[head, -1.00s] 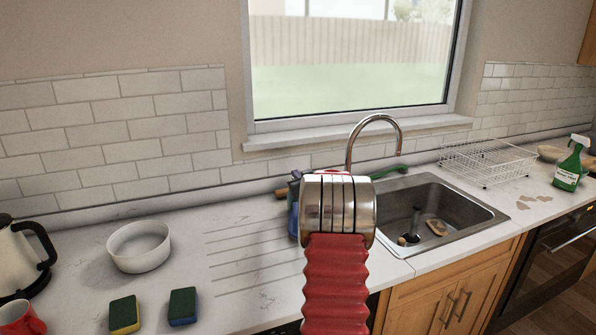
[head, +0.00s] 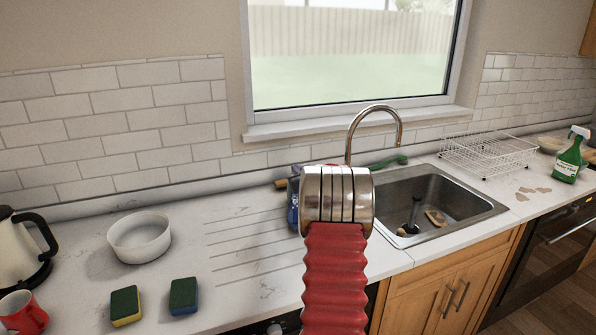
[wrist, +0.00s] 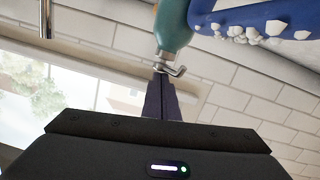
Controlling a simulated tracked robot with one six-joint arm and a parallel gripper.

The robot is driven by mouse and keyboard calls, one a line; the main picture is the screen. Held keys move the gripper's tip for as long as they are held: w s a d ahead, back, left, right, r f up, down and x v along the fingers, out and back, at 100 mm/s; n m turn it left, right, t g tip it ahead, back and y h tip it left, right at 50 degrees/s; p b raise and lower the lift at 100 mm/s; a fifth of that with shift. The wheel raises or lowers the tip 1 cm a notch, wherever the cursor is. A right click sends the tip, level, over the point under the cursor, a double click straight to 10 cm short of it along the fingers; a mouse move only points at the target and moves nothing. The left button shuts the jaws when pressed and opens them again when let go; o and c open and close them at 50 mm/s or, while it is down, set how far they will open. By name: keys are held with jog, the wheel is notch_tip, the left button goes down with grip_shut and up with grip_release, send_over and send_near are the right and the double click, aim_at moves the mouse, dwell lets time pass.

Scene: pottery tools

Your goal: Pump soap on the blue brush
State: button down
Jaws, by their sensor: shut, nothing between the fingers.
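In the wrist view my gripper's (wrist: 162,97) dark fingers are together, with nothing between them. Their tips overlap the metal pump nozzle (wrist: 172,69) of a teal soap dispenser (wrist: 173,27); I cannot tell whether they touch. The blue brush (wrist: 262,14), with white bristles or blobs along its edge, is beside the dispenser at the upper right, partly cut off by the frame. In the head view my arm hides the gripper and dispenser. A sliver of something blue (head: 293,207) shows left of my arm; I cannot tell what it is.
The sink (head: 450,226) with a tap (head: 398,130) is right of my arm, with a green-handled brush (head: 388,163) behind. A drying rack (head: 485,157) and green spray bottle (head: 570,158) stand farther right. A white bowl (head: 139,240) and two sponges (head: 126,305) (head: 184,295) are left.

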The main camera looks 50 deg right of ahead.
jog(key=r, duration=0.1)
jog(key=a+r, duration=0.1)
jog(key=r, duration=0.1)
jog(key=shift+w+r, duration=0.15)
jog(key=v, duration=1)
jog(key=shift+r, duration=0.25)
jog(key=shift+d, duration=0.1)
